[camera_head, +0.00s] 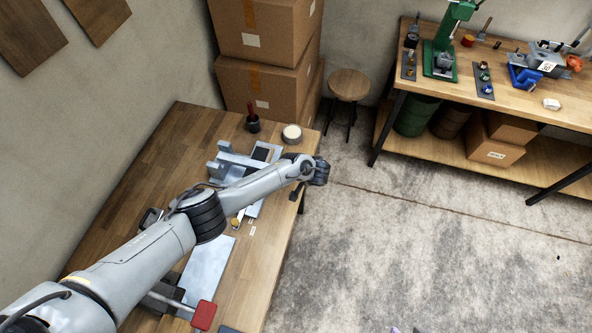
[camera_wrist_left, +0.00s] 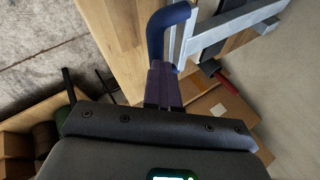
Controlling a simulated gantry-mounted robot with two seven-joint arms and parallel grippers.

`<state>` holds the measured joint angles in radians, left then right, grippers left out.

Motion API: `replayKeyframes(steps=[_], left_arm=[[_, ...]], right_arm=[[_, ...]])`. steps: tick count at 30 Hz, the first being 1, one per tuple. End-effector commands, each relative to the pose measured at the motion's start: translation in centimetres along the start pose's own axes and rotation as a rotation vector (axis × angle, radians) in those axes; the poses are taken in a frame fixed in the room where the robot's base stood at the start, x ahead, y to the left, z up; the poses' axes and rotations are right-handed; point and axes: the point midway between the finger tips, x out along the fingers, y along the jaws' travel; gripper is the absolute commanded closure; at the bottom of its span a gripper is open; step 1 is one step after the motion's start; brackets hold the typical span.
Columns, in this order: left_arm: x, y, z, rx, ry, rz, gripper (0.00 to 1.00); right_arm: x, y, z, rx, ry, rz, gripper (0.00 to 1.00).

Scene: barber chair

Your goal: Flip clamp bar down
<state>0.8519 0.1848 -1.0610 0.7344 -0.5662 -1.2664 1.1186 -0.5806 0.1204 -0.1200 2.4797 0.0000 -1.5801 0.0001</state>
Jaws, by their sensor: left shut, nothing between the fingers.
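The grey metal clamp fixture (camera_head: 226,160) sits on the wooden bench, partly hidden behind my left arm. In the left wrist view its pale metal bar (camera_wrist_left: 235,25) runs across the upper right, with a dark blue curved handle (camera_wrist_left: 168,28) at its near end. My left gripper (camera_wrist_left: 164,68) is shut and empty, its fingertips close to the blue handle; I cannot tell whether they touch. In the head view my left gripper (camera_head: 297,191) is small and dark at the bench's right edge. My right gripper is not in view.
A roll of tape (camera_head: 292,134) and a dark cup with a red-handled tool (camera_head: 253,121) stand behind the fixture. A red-ended lever (camera_head: 204,315) is near the bench's front. Cardboard boxes (camera_head: 262,90) and a stool (camera_head: 349,86) stand beyond. Open floor lies right.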

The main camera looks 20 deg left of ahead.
Motion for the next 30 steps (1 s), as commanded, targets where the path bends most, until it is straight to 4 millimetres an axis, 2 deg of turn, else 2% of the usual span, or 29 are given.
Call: replayKeyframes(steps=[1, 8, 14, 16, 24, 30], left_arm=[[1.7, 0.2, 1.5, -0.001, -0.018, 0.006, 1.0], [-0.1, -1.1, 0.9, 0.0, -0.015, 0.002, 1.0], [-3.1, -3.0, -0.1, 0.004, -0.005, -0.002, 1.0], [-4.2, -2.0, -0.1, 0.006, -0.001, 0.005, 1.0], [-9.4, -1.1, -0.5, 0.005, 0.0, 0.004, 1.0], [-11.8, -0.7, -0.6, 0.006, 0.0, 0.002, 1.0]], right_arm=[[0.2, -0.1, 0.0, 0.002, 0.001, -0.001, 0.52], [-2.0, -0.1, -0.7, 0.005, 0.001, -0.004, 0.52], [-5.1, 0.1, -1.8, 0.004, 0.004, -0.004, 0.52], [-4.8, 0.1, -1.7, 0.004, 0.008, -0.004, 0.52], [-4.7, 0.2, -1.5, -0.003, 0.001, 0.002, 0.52], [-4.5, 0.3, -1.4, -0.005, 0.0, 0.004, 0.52]])
